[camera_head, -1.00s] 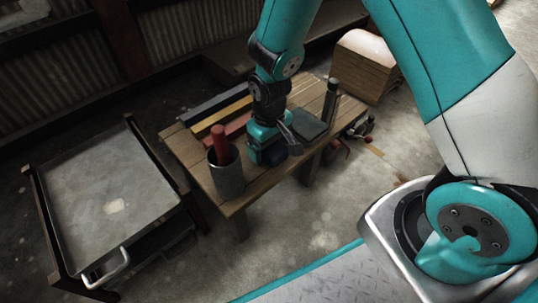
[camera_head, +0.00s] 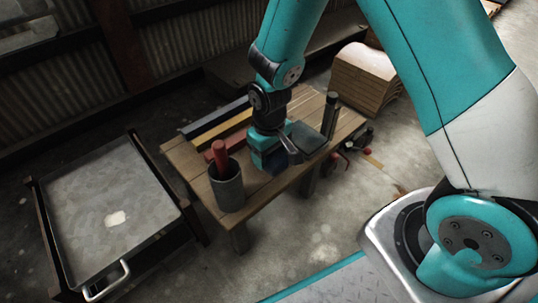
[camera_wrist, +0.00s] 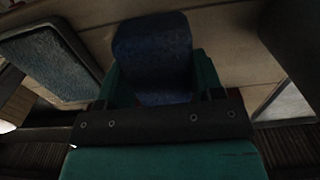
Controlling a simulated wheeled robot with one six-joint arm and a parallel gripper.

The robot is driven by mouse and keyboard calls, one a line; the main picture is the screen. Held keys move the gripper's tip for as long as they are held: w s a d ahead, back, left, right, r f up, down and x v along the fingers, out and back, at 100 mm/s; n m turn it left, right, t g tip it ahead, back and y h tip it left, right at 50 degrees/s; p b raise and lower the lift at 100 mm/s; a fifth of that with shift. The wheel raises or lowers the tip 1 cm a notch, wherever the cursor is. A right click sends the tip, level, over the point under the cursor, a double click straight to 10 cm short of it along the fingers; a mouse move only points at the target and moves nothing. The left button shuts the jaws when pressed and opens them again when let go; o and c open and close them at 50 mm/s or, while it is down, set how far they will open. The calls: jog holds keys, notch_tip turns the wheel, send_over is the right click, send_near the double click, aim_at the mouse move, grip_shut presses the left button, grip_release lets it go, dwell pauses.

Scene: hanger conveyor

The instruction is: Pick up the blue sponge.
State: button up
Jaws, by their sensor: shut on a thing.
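The blue sponge (camera_wrist: 152,50) is a dark blue block with a rough face. In the wrist view it sits between the two green fingers of my gripper (camera_wrist: 155,80), which are shut on it. In the head view my gripper (camera_head: 267,156) is over the front part of the wooden table, and the sponge (camera_head: 279,161) shows as a small dark blue patch, partly hidden by the gripper. I cannot tell whether the sponge touches the tabletop.
A grey cup (camera_head: 227,187) with a red-handled thing stands close left of my gripper. A dark flat pad (camera_head: 309,139) and a dark upright bottle (camera_head: 329,115) are to the right. Coloured bars (camera_head: 222,127) lie behind. A grey-topped cart (camera_head: 110,190) stands left.

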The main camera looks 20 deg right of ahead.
notch_tip(320, 180, up, 18)
jog(key=p, duration=0.9)
jog(key=shift+r, duration=0.15)
